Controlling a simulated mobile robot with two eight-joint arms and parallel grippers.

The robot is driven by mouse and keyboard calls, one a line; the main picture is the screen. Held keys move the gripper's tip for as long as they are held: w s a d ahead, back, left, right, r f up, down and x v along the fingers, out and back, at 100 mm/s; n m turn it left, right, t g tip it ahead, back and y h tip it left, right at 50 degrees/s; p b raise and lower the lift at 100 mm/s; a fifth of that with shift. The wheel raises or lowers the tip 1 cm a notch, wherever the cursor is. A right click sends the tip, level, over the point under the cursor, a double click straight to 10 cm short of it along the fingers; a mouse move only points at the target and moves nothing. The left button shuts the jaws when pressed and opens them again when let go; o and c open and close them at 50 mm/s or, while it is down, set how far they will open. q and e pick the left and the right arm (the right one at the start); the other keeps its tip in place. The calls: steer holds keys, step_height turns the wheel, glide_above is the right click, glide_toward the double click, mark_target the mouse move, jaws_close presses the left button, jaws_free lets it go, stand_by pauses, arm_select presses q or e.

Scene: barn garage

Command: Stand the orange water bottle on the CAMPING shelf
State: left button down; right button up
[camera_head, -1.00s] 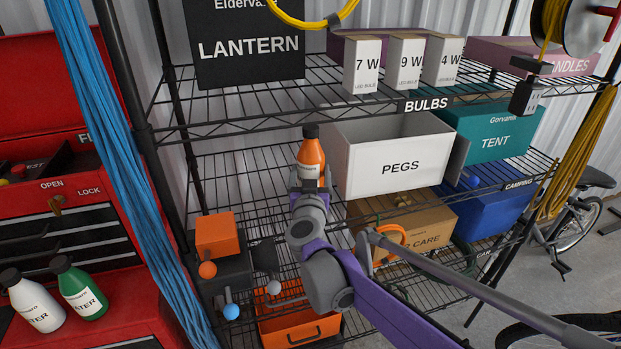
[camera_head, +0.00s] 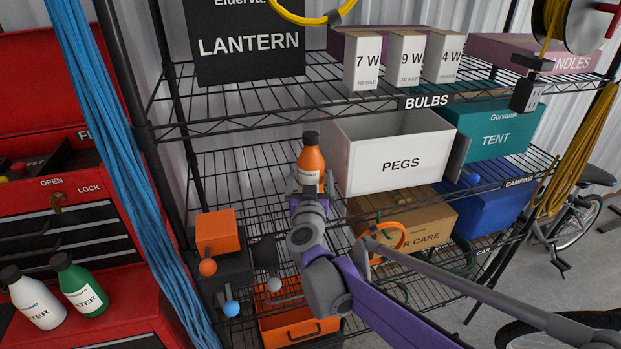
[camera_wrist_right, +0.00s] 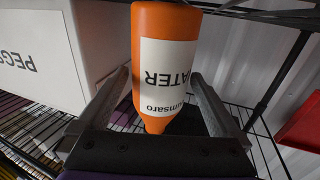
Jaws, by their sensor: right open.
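The orange water bottle (camera_head: 311,163) with a black cap stands upright at the CAMPING shelf (camera_head: 250,165), left of the white PEGS box. My right gripper (camera_head: 309,186) is open, with its fingers on either side of the bottle. In the right wrist view, which is upside down, the bottle (camera_wrist_right: 165,65) is between the two spread fingers (camera_wrist_right: 160,95). The bottle's base is hidden in the head view, so its contact with the shelf cannot be seen clearly. My left gripper is not in view.
The PEGS box (camera_head: 390,160) is close to the right of the bottle. The BULBS shelf (camera_head: 330,115) runs above, with a LANTERN box (camera_head: 245,45). White (camera_head: 35,300) and green (camera_head: 78,285) bottles stand on the red cabinet at left. Wire shelf left of the orange bottle is clear.

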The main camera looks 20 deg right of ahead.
steer(key=b+v, duration=0.2)
steer(key=v, duration=1)
steer(key=shift+r, duration=0.2)
steer(key=shift+s, duration=0.1)
